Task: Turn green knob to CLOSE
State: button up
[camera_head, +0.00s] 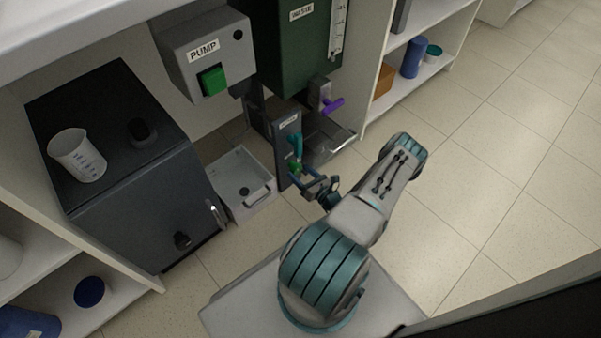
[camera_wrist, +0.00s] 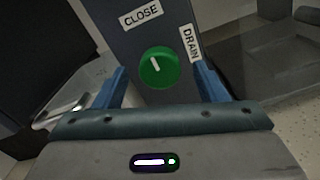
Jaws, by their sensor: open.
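The green knob (camera_wrist: 159,68) is on a dark panel (camera_wrist: 125,40) in the wrist view. Its white pointer mark is toward the CLOSE label (camera_wrist: 141,14), up and slightly left; the DRAIN label (camera_wrist: 190,43) is at its right. My gripper (camera_wrist: 162,80) is open, with one blue finger on each side of the knob and gaps between fingers and knob in the picture. I cannot tell how far the fingertips are from the panel. In the head view the knob (camera_head: 295,168) is small, just beyond my gripper (camera_head: 309,183).
A purple handle (camera_head: 333,105) is on the green tank (camera_head: 290,60) assembly. The PUMP box (camera_head: 205,50) has a green button. Open floor is at right.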

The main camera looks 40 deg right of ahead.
jog(key=s, duration=0.7)
jog(key=shift+d+p, duration=0.3)
jog(key=shift+s, duration=0.1)
